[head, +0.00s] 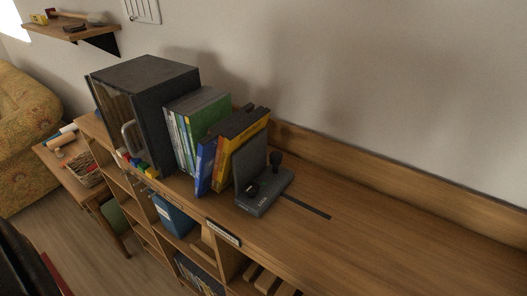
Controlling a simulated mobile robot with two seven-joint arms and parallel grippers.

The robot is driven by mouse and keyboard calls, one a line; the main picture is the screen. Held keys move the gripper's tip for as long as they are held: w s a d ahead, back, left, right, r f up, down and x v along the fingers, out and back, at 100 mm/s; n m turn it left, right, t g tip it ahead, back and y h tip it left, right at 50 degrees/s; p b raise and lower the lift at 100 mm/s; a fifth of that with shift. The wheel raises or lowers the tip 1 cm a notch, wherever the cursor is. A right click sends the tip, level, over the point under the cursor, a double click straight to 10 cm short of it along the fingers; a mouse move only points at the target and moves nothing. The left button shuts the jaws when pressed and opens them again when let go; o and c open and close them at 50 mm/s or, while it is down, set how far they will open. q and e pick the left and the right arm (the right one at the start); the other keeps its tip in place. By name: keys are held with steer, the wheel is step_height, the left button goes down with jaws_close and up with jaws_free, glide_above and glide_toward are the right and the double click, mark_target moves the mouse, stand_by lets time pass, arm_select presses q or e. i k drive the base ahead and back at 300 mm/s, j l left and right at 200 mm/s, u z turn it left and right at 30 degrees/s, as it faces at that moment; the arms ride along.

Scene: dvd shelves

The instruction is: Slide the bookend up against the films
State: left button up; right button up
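The grey bookend (265,200) stands on the wooden shelf top, with an upright plate and a flat base carrying dark knobs. A dark straight strip (307,207) runs along the shelf top from its base to the right. The films stand to the left of the bookend: a blue case (205,166), yellow cases (231,160) and green and pale ones (207,110). The blue and yellow cases look tilted. The plate is close beside the yellow cases; I cannot tell whether they touch. Neither of my grippers is in view.
A dark cabinet with a glass front and handle (165,112) stands left of the films. Small coloured blocks (140,165) lie before it. The shelf top (400,240) is clear to the right. A raised wooden back edge (390,170) runs along the wall.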

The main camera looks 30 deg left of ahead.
mark_target(249, 161)
steer(key=u, duration=1.25)
steer(key=i+j+z, duration=0.2)
steer(key=j+z, duration=0.15)
steer(key=i+j+z, duration=0.15)
steer(key=j+z, duration=0.55)
steer(key=j, duration=0.15)
steer(key=i+j+z, duration=0.1)
steer(key=j+z, duration=0.25)
steer(key=j, duration=0.15)
steer(key=k+l+u, duration=0.25)
steer(key=l, duration=0.25)
steer(key=k+l+u, duration=0.3)
steer(key=k+l, duration=0.15)
steer(key=k+j, duration=0.05)
